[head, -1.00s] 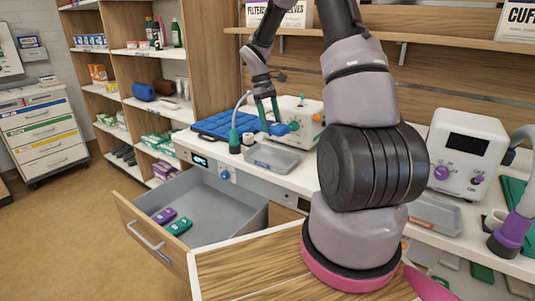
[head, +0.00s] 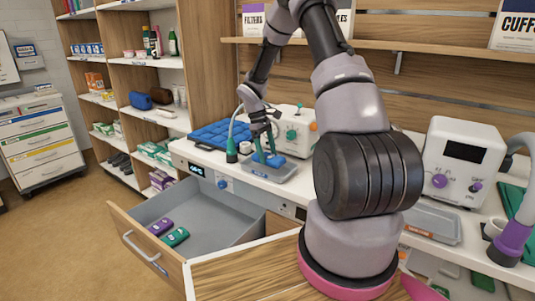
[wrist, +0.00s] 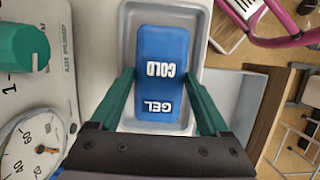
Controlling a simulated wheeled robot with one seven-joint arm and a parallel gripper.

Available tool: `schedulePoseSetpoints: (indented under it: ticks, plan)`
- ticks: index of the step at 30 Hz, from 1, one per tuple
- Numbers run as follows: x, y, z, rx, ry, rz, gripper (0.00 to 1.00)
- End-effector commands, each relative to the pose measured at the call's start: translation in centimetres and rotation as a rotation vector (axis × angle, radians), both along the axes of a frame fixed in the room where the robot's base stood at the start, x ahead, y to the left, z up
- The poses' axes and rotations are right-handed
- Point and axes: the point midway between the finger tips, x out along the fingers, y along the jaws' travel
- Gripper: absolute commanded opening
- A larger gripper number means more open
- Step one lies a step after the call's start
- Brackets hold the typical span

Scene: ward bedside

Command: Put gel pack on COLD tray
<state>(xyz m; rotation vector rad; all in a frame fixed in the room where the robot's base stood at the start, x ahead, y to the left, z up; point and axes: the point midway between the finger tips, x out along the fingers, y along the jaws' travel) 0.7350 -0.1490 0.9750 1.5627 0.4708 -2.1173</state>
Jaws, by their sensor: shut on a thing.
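The blue gel pack (wrist: 162,68), printed COLD GEL, lies between the green fingers of my gripper (wrist: 162,78), which is shut on its sides. In the head view the gel pack (head: 270,158) is at the grey tray, with my gripper (head: 264,143) above it. The tray (wrist: 131,38) frames the pack in the wrist view, and in the head view it stands on the white counter (head: 287,174). Its small front label is too small to read. I cannot tell whether the pack touches the tray floor.
A blue ridged pad (head: 215,134) lies left of the tray, beside a green-based hose (head: 232,148). A white device with a green knob (head: 291,134) stands behind. Below, an open drawer (head: 216,228) holds a purple item (head: 160,226) and a green item (head: 175,237).

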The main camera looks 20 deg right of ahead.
Motion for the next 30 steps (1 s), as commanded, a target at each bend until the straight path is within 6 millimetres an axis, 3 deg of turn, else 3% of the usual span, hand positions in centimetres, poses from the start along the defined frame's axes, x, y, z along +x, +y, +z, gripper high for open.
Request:
schedulePoseSetpoints:
  ticks: [15, 16, 17, 26, 30]
  plan:
    - [0.0, 0.0, -1.2, 0.000, 0.000, -0.001, 0.10]
    - [0.0, 0.0, -1.2, 0.000, 0.000, -0.001, 0.87]
    - [0.0, 0.0, -1.2, 0.000, 0.000, -0.001, 0.98]
    - [0.0, 0.0, -1.0, 0.000, 0.000, -0.001, 1.00]
    - [0.1, 0.0, 0.4, 0.000, -0.003, 0.001, 1.00]
